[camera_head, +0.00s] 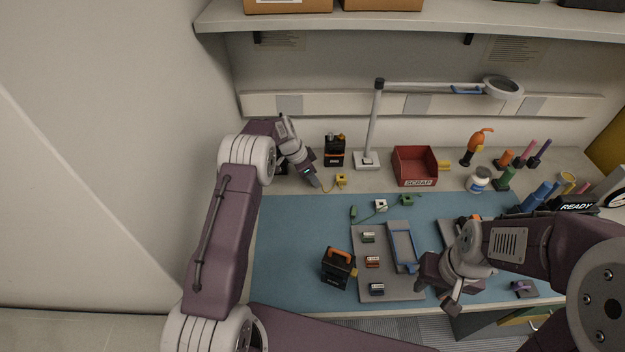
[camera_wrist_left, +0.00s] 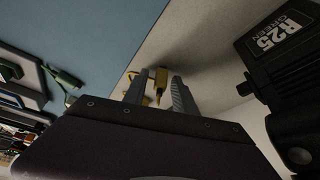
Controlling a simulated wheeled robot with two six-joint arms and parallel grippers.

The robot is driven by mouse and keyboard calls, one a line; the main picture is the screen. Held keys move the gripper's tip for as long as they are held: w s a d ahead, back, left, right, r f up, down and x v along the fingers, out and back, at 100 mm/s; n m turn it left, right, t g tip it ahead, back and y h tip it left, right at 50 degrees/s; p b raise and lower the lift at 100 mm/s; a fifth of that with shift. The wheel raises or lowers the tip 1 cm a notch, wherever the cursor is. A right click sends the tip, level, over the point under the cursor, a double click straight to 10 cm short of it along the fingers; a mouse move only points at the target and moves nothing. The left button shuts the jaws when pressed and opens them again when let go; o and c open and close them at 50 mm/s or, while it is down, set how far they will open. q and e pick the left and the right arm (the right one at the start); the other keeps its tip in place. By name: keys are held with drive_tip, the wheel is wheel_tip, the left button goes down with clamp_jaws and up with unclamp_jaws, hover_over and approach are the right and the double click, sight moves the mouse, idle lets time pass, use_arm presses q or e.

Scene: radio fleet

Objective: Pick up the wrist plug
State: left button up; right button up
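A small yellow plug-like piece (camera_head: 341,180) with a thin cord lies on the grey strip at the back of the bench; I cannot tell whether it is the wrist plug. My left gripper (camera_head: 316,184) points down just left of it. In the left wrist view the yellow piece (camera_wrist_left: 161,78) shows between the two spread fingers (camera_wrist_left: 158,95), with no visible grip on it. A green plug (camera_head: 354,213) with a green cord lies on the blue mat, near a white block (camera_head: 381,204). My right gripper (camera_head: 436,297) hangs over the mat's front, its fingers apparently apart and empty.
A black radio (camera_head: 334,150) stands behind the left gripper; a black box labelled R25 GREEN (camera_wrist_left: 280,60) is close on the right in the wrist view. A lamp base (camera_head: 366,161) and red SCRAP bin (camera_head: 416,167) stand right.

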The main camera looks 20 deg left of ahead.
use_arm(q)
clamp_jaws()
